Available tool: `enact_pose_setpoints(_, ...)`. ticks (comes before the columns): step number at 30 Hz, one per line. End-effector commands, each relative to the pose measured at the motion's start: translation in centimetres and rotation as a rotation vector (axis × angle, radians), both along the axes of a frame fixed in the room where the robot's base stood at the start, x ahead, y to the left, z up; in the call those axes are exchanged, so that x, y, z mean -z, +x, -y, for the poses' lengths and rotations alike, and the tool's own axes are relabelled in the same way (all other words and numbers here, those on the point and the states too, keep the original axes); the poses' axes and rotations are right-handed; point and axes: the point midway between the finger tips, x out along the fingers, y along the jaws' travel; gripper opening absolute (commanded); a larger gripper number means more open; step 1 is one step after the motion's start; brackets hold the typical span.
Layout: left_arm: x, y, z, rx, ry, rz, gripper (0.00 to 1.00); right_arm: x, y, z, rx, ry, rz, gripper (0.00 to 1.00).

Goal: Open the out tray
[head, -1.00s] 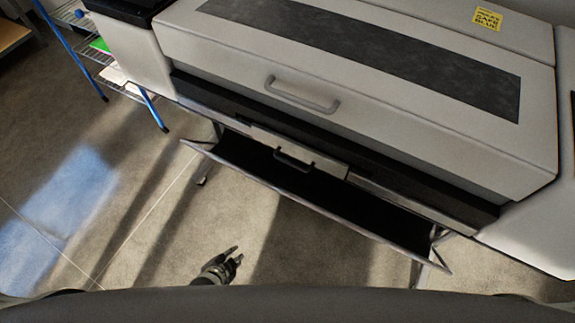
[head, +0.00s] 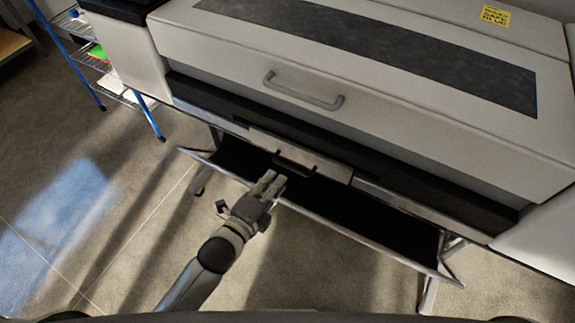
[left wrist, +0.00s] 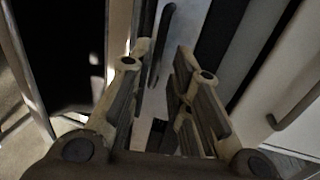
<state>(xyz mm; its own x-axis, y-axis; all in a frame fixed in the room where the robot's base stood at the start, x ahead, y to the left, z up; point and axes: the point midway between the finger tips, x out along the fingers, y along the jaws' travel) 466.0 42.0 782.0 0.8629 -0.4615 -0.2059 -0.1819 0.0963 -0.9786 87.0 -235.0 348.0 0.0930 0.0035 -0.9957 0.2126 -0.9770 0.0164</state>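The large grey-white printer has a light front panel with a black bar handle (head: 295,164) below its dark front strip; I take this panel to be the out tray (head: 328,165). It looks closed against the front. My left gripper (head: 272,180) is just below and left of the black handle, over the dark hanging catcher. In the left wrist view, the left gripper (left wrist: 163,58) has its fingers apart with nothing between them. The black handle (left wrist: 164,40) shows just beyond the fingertips, apart from them as far as I can tell. My right gripper is not in view.
The dark catcher (head: 370,217) with its pale front rail hangs below the panel. A larger grey handle (head: 303,91) sits on the printer's cover above. A blue-posted wire shelf (head: 96,65) stands at the left. The floor in front is clear.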

Motion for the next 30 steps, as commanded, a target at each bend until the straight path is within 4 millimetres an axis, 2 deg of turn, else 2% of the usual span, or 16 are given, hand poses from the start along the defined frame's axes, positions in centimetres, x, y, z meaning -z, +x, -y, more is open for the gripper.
enact_pose_setpoints(6, 0.8, 3.7, 1.9, 0.0, -0.002, 0.0, 0.19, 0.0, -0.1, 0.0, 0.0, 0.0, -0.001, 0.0)
enact_pose_setpoints(12, 1.4, 5.8, 3.1, 0.0, -0.002, -0.001, 0.19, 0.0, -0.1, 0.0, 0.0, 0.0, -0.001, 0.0)
enact_pose_setpoints(18, 1.6, 6.7, 3.6, 0.0, -0.001, 0.0, 0.19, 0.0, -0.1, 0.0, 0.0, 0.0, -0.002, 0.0)
enact_pose_setpoints(26, 1.7, 6.8, 3.7, 0.0, -0.001, -0.002, 0.19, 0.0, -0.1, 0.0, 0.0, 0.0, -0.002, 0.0)
enact_pose_setpoints(30, 1.7, 6.8, 3.6, 0.0, -0.001, -0.002, 0.04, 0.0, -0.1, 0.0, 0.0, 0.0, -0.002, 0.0)
